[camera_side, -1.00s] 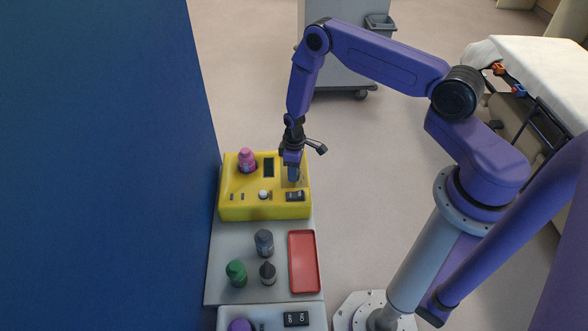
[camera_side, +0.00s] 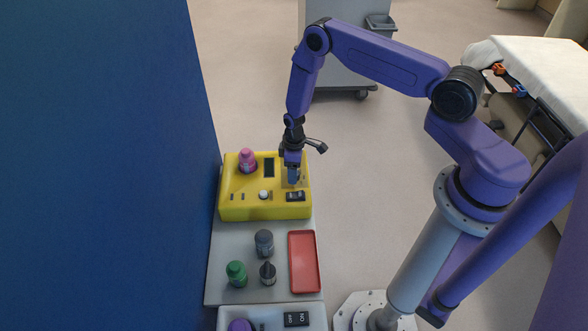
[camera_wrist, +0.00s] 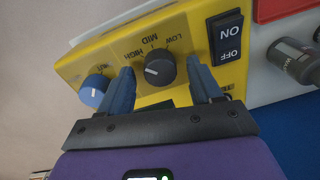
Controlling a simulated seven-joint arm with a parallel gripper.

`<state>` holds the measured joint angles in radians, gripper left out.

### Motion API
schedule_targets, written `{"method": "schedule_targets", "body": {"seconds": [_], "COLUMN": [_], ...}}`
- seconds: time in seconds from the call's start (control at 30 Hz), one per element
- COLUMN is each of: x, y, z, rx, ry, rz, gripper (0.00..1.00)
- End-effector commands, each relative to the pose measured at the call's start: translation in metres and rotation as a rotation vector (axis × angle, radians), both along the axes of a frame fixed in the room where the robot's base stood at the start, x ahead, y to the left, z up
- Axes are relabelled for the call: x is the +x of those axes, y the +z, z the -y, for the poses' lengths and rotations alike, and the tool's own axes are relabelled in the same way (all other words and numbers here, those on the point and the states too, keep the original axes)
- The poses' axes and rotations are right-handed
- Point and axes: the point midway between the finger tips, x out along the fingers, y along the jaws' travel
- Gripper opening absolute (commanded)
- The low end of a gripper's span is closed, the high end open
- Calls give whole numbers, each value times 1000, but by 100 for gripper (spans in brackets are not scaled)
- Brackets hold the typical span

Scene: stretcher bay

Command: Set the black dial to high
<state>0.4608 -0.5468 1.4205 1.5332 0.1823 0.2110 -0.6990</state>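The black dial (camera_wrist: 160,68) sits on the yellow unit (camera_wrist: 185,22), with LOW, MID and HIGH printed around it. Its white mark is on the left side of the dial in the wrist view, towards the HIGH end; the exact setting is hard to tell. My gripper (camera_wrist: 160,65) is open, with one blue finger on each side of the dial and a visible gap to it. In the side view my gripper (camera_side: 293,176) points down over the right part of the yellow unit (camera_side: 238,208) and hides the dial.
A blue dial (camera_wrist: 93,90) and an ON/OFF rocker switch (camera_wrist: 226,36) flank the black dial. A red tray (camera_side: 304,262), a grey bottle (camera_side: 264,242) and a green bottle (camera_side: 237,272) stand nearer. A blue wall (camera_side: 100,160) is left.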

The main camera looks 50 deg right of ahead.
Motion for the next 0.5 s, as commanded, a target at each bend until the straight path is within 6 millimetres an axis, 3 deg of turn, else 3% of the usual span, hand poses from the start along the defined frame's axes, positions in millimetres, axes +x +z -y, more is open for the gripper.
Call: {"method": "schedule_targets", "body": {"seconds": [0.23,0.5], "x": [0,2], "y": [8,48], "z": [1,2], "rx": [0,1], "ry": [-2,-3], "rz": [0,1], "gripper": [64,64]}}
